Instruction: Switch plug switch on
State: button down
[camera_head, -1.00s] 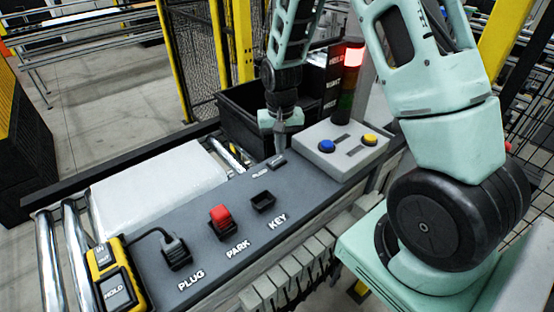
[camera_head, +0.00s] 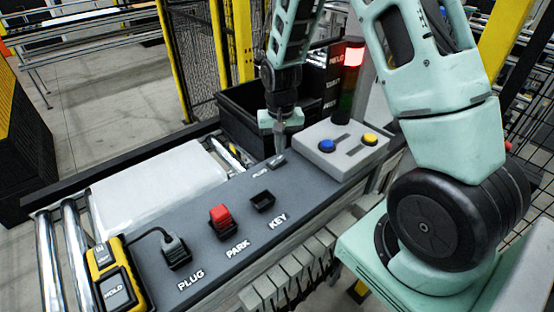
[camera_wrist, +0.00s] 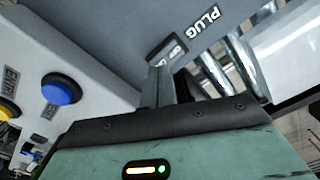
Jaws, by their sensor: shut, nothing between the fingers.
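The plug switch (camera_head: 277,161) is a small dark rocker near the far end of the grey panel (camera_head: 215,190), beside a small "PLUG" label. In the wrist view the switch (camera_wrist: 170,50) shows with faint lettering on its face, just beyond the fingertips. My gripper (camera_head: 280,150) points down right above the switch, fingers together and empty. It also shows in the wrist view (camera_wrist: 160,72), where the fingers partly hide the switch. I cannot tell whether the tips touch it or which way it is set.
A grey box (camera_head: 340,148) with a blue button (camera_head: 326,146) and a yellow button (camera_head: 370,139) stands right of the switch. A black plug (camera_head: 178,252), a red block (camera_head: 221,216) and an empty KEY socket (camera_head: 262,202) line the panel. A black bin (camera_head: 240,125) stands behind.

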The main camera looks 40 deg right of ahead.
aim_at(280, 157)
jog(key=shift+f+b, duration=0.5)
jog(key=shift+f, duration=0.35)
jog(key=shift+r, duration=0.15)
jog(key=shift+r+p, duration=2.8)
jog(key=shift+r, duration=0.65)
